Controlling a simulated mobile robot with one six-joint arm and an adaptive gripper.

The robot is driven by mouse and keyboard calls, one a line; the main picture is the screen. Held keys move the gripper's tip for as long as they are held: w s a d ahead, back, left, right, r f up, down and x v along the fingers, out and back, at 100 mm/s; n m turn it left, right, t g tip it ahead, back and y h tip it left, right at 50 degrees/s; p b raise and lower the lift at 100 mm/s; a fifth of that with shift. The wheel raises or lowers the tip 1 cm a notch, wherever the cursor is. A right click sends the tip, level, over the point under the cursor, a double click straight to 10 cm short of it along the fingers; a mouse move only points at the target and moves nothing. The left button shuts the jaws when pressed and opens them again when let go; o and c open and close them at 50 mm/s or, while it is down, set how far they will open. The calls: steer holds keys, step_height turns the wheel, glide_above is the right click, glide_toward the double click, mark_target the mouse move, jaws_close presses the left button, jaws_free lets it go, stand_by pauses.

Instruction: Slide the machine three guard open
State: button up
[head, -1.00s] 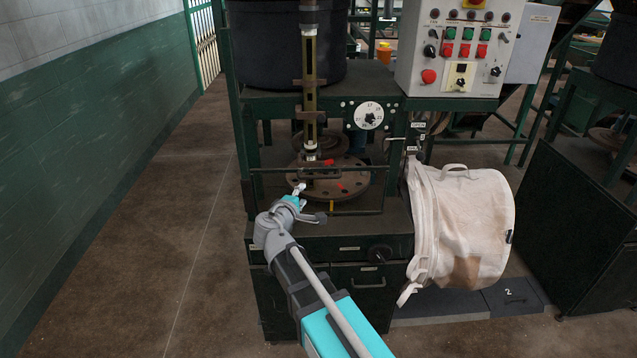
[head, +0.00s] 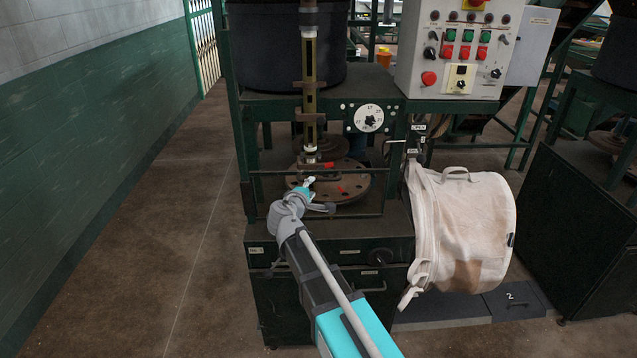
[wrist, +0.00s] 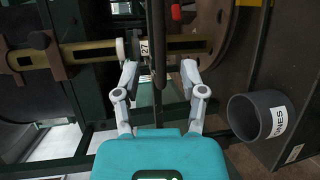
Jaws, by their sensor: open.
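The guard (head: 350,170) is a thin dark bar frame across the front of the green machine, with the round rusty plate (head: 350,186) behind it. My gripper (head: 309,182) is in front of the guard, close to its upper rail. In the wrist view, my gripper (wrist: 159,68) is open, with one finger on each side of a dark bar (wrist: 157,40) that looks like a guard rail. I see no clear contact with either finger. My arm hides part of the guard's lower left. I cannot tell the machine's number from its small label.
A pale cloth bag (head: 465,228) hangs right of the machine, beside the guard's right end. A control box (head: 465,50) with buttons is above. A grey cup (wrist: 262,115) shows right in the wrist view. The floor (head: 150,230) at left is clear.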

mark_target(318, 181)
steer(key=shift+b+x, duration=0.5)
steer(key=shift+x, duration=2.9)
jaws_close()
